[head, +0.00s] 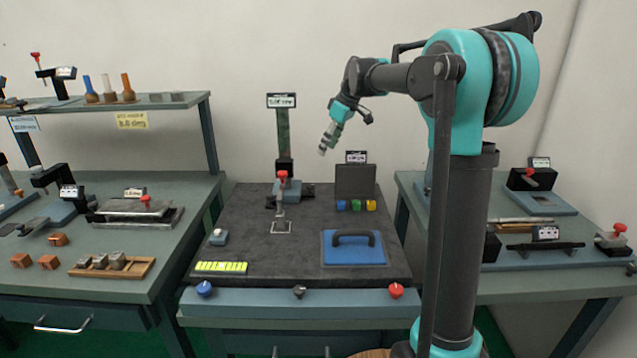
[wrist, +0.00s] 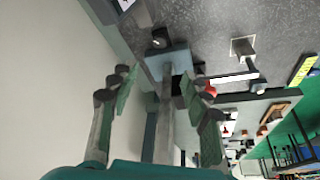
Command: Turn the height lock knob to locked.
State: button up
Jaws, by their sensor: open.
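My gripper (head: 325,144) is in the air above the back of the dark bench, right of an upright post (head: 284,130) with a label on top. In the wrist view my gripper (wrist: 160,88) is open, with nothing between its fingertips; the post (wrist: 166,105) runs up the picture behind them. I cannot tell which knob is the height lock knob, as the labels are too small to read. A red knob (head: 283,174) shows in front of the post's lower part. A red ball (wrist: 209,90) shows beside the right finger in the wrist view.
A blue knob (head: 204,289), a black knob (head: 299,291) and a red knob (head: 396,290) line the bench's front edge. A blue plate with a dark handle (head: 354,240) lies at right. A yellow strip (head: 221,267) lies at left. Side benches stand on both sides.

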aim_at(311, 186)
jog(key=x, duration=1.6)
jog(key=shift+f, duration=0.35)
grip_shut()
jog(key=shift+s+m, duration=0.1)
jog(key=shift+m, duration=0.3)
jog(key=m+t+h, duration=0.1)
jog(key=m, duration=0.2)
jog(key=shift+s+a, duration=0.1)
jog(key=shift+a, duration=0.1)
jog(key=shift+m+t+h, duration=0.3)
jog(key=shift+m+h, duration=0.3)
jog(key=shift+m, duration=1.2)
